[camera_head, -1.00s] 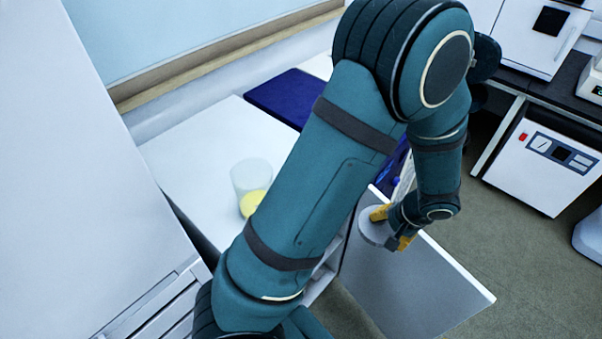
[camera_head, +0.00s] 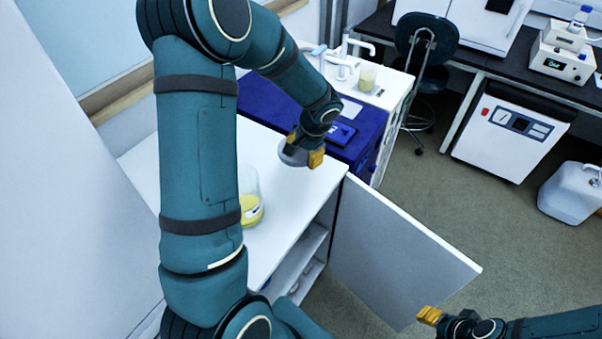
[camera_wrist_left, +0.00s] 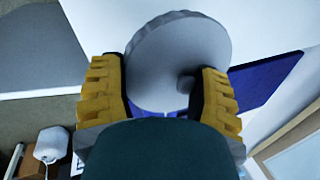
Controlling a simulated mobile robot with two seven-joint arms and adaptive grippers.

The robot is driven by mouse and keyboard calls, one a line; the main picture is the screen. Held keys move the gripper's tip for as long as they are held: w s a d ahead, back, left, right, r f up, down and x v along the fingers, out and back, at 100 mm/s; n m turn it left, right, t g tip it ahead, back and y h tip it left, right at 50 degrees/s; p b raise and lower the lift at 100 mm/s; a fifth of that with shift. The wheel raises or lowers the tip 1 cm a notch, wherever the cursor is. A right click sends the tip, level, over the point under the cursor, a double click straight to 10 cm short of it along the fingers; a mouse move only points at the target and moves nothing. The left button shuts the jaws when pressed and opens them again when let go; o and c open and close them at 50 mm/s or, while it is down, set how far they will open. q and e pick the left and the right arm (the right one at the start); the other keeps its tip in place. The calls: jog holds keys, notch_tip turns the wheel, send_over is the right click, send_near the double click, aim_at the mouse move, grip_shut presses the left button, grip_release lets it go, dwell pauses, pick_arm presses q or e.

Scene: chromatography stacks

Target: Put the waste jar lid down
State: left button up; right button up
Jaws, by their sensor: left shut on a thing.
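The waste jar lid (camera_head: 293,155) is a grey disc. My left gripper (camera_head: 304,150) is shut on it and holds it over the right part of the white counter, near the blue surface. In the left wrist view the round lid (camera_wrist_left: 178,58) sits between the yellow fingers of the left gripper (camera_wrist_left: 163,88). I cannot tell the gap between lid and counter. A clear jar (camera_head: 250,202) with yellow contents stands open on the counter, partly hidden behind my left arm. My right gripper (camera_head: 430,316) shows at the lower right, apart from these things; its opening is unclear.
The white counter (camera_head: 283,222) has free room right of the jar. An open cabinet door (camera_head: 390,260) sticks out below its right end. A blue surface (camera_head: 262,108) and a sink with a beaker (camera_head: 367,78) lie beyond. A white canister (camera_head: 573,193) stands on the floor.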

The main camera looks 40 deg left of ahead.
aim_at(302, 178)
pick_arm(q)
notch_tip(302, 178, down, 8)
jog(key=shift+f+b, duration=0.2)
jog(key=shift+b, duration=0.35)
jog(key=shift+r, duration=0.1)
jog(key=shift+f+b, duration=0.4)
jog(key=shift+b, duration=0.1)
jog(key=shift+f+b, duration=0.25)
jog(key=shift+b, duration=0.05)
jog(key=o, duration=0.9)
jog(key=shift+r, duration=0.15)
